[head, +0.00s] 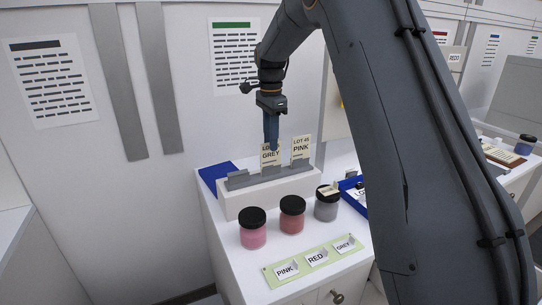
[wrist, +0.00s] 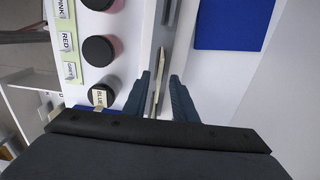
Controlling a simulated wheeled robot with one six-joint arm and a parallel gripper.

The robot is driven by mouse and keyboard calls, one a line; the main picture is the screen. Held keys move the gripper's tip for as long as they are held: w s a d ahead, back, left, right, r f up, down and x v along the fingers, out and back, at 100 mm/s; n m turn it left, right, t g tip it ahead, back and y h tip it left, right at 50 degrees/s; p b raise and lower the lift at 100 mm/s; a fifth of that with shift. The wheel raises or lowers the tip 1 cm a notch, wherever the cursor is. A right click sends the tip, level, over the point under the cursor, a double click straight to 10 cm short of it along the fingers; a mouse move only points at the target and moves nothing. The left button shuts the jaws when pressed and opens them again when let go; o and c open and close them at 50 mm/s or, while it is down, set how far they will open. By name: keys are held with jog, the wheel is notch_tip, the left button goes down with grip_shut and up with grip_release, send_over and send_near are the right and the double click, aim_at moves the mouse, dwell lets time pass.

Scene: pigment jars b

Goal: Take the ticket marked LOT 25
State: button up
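Two cream tickets stand upright in a slotted grey rack (head: 238,180) on a white block. The left one reads GREY (head: 270,158); my gripper covers most of its lot line, so its number cannot be read. The right one reads PINK (head: 300,148), and its lot line looks like LOT 40. My gripper (head: 271,143) points down at the GREY ticket. In the wrist view my gripper (wrist: 162,97) has its fingers apart, with a ticket (wrist: 158,72) seen edge-on between them. A gap shows on the right side; contact on the left cannot be told.
Pink (head: 253,229), red (head: 292,215) and grey (head: 326,204) jars with black lids stand before the rack. A ticket (wrist: 99,97) lies on the grey jar's lid. A green label strip (head: 315,259) is in front. A blue pad (head: 214,176) lies behind left.

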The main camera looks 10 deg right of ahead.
aim_at(271, 158)
jog(key=shift+f+p, duration=0.5)
jog(key=shift+f, duration=0.9)
jog(key=shift+c, duration=0.3)
grip_shut()
jog(key=shift+r, duration=0.1)
